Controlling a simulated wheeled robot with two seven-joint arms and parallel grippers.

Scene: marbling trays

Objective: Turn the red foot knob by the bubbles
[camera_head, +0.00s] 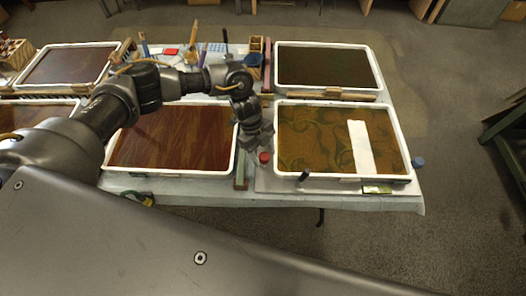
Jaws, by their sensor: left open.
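A small red knob (264,157) sits at the left front side of the front right tray (340,178). My left gripper (262,146) points down right above the knob, its jaws open. Whether the fingers touch the knob cannot be told. My right gripper is not in view.
A white strip (361,147) lies over the marbled tray. A dark tray (325,68) is behind it, and a reddish-brown tray (170,175) lies to the left. Tools and jars crowd the table's back middle.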

